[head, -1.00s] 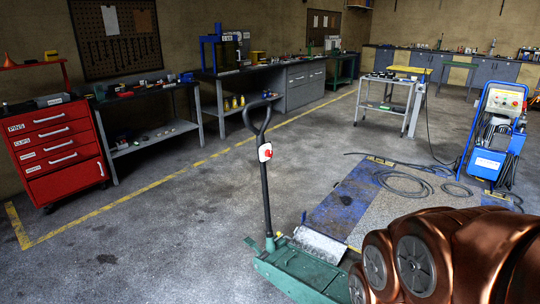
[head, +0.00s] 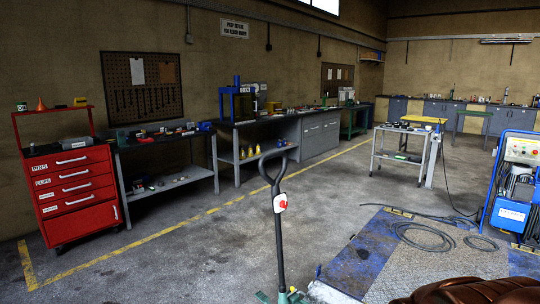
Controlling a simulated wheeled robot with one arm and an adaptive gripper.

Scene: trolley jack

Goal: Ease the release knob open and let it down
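The green trolley jack (head: 284,297) is cut off at the bottom edge of the head view, so only its top parts show. Its dark handle (head: 278,245) stands nearly upright and ends in a loop grip (head: 272,168). A white plate with a red knob (head: 281,203) sits on the handle below the loop. I cannot tell how far the knob is turned. A copper-coloured part of my arm shows at the bottom right, apart from the handle. My gripper is not in view.
A red tool cabinet (head: 74,200) and workbenches (head: 168,181) line the left wall. A wheeled trolley table (head: 402,149) and a blue machine (head: 515,190) stand to the right. A hose (head: 424,238) lies on the floor. The floor left of the handle is clear.

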